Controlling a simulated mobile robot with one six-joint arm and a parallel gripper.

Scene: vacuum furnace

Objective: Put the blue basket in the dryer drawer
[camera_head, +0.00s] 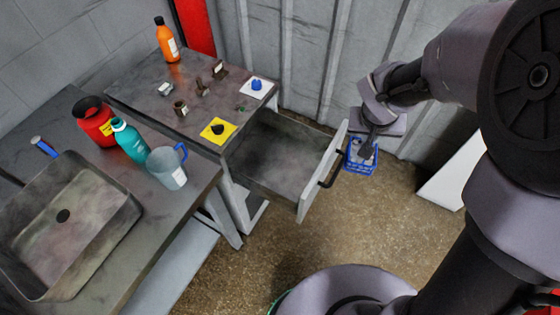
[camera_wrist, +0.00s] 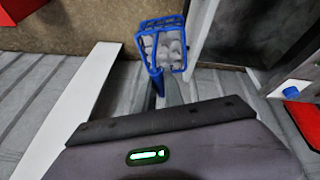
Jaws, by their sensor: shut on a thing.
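The blue basket (camera_head: 361,157) is a small wire basket with pale lumps inside. My gripper (camera_head: 367,147) is shut on its upright blue handle and holds it off the floor, just right of the open drawer's front panel. In the wrist view the basket (camera_wrist: 163,43) hangs beyond my gripper (camera_wrist: 160,90), whose fingers are mostly hidden behind the dark wrist housing. The dryer drawer (camera_head: 270,160) is pulled open under the bench at the centre. It is a grey, empty tray with a black bar handle on its front.
The bench (camera_head: 190,70) above the drawer holds an orange bottle (camera_head: 166,40), small dark parts, a yellow mat (camera_head: 218,131) and a white mat (camera_head: 257,88). At left are a sink (camera_head: 70,220), a red bottle (camera_head: 97,122), a teal bottle (camera_head: 129,141) and a jug (camera_head: 168,166). A corrugated wall stands behind.

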